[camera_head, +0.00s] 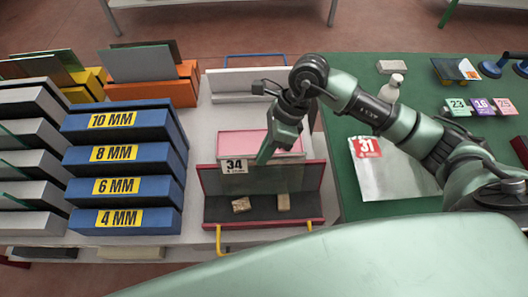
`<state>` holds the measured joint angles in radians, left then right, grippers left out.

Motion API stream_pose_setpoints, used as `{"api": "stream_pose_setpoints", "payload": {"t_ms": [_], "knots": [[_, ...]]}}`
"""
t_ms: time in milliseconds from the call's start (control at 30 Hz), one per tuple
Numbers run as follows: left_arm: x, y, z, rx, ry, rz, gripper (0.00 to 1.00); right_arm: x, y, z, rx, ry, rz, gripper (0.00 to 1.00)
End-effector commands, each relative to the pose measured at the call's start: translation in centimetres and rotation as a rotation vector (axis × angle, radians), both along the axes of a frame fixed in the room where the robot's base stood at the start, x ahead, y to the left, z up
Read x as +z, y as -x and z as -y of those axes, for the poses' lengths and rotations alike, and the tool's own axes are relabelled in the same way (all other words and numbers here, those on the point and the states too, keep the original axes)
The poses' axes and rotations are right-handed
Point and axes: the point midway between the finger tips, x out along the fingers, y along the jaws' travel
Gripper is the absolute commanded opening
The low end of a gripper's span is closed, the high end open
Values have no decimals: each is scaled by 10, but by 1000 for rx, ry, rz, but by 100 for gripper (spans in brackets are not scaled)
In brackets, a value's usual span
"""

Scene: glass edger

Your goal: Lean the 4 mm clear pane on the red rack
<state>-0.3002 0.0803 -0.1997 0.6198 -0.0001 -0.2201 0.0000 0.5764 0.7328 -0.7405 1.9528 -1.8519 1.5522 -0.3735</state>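My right gripper (278,143) hangs over the centre bench, pointing down beside the tag marked 34 (234,166). Its fingers are seen edge-on, so I cannot tell whether they are open or shut, and no pane clearly shows in them. Below it is a low dark-red-framed stand (312,208) with a dark bed, which looks like the red rack. Two small tan blocks lie on its bed. The blue slot labelled 4 MM (119,218) is lowest in the stack at left; I cannot make out a clear pane in it. My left gripper is out of view.
Blue slots marked 6 MM (116,186), 8 MM (113,154) and 10 MM (113,120) rise behind. An orange rack (151,90) with a pane and a yellow rack (88,84) stand at back left. The green table (335,70) at right holds a packet marked 31 (392,172) and a bottle (391,88).

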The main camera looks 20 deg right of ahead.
Motion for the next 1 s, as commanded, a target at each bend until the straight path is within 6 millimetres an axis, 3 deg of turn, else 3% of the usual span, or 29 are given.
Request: {"api": "stream_pose_setpoints", "payload": {"t_ms": [133, 233, 633, 1000], "knots": [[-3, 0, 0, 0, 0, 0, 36, -2, 0, 0, 0, -2, 2, 0], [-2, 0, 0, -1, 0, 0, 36, -1, 0, 0, 0, -2, 2, 28], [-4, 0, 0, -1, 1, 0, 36, 2, -1, 2, 0, 0, 1, 29], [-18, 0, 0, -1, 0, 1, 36, 54, -6, 27, 0, 1, 5, 29]]}}
